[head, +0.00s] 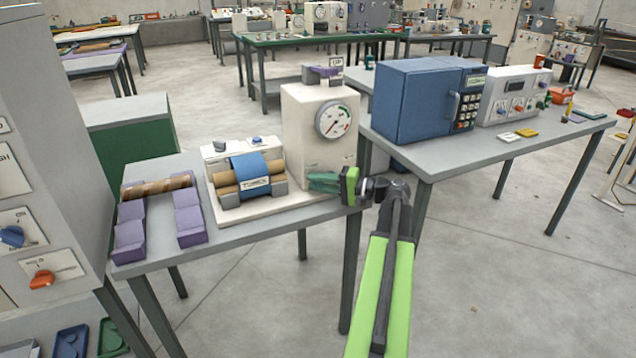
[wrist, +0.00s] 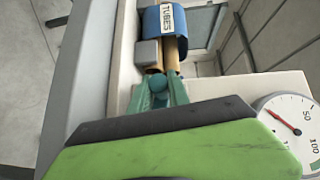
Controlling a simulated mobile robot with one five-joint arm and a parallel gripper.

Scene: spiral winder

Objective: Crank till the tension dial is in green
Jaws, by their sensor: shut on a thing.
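The spiral winder has a cream base with a brown tube wrapped in a blue band (head: 250,172) and a tall cream housing (head: 305,140) at its right. The tension dial (head: 333,120) is on the housing's front. In the wrist view the dial (wrist: 290,130) is partly cut off; its red needle points to the upper left, below the 50 mark and away from the green band at lower right. My gripper (head: 322,182) is in front of the housing. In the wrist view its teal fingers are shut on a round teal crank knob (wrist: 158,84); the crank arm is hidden.
A spare brown tube (head: 158,187) lies on purple cradles at the left. A grey cabinet (head: 40,130) stands close at left. A blue microwave-like box (head: 420,98) and a white panel (head: 512,92) stand on the table to the right. The floor at lower right is clear.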

